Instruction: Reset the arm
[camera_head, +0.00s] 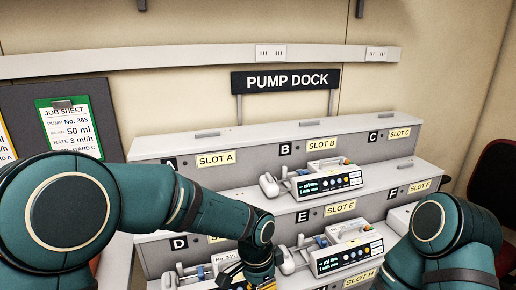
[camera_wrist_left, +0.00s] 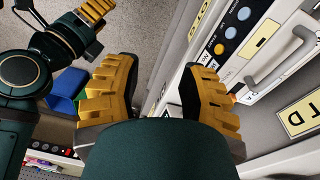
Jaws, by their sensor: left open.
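My left arm comes in from the left in the head view, bending across the lower left of the pump dock. Its gripper (camera_head: 258,282) is partly cut off by the bottom edge, close to the lower pumps. In the left wrist view my left gripper (camera_wrist_left: 158,95) has its yellow fingers apart, with nothing between them. A pump front and handle show right of the fingers. My right arm (camera_head: 440,240) is at the lower right of the head view. Yellow fingers at the top left of the wrist view, seemingly my right gripper (camera_wrist_left: 80,14), are cut off by the edge.
The grey stepped pump dock (camera_head: 380,132) has labelled slots. One pump (camera_head: 328,183) stands below the SLOT B label, another (camera_head: 346,254) below SLOT E. A job sheet (camera_head: 72,128) hangs at left. A dark red chair (camera_head: 494,185) stands at right. A blue bin (camera_wrist_left: 68,88) is on the floor.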

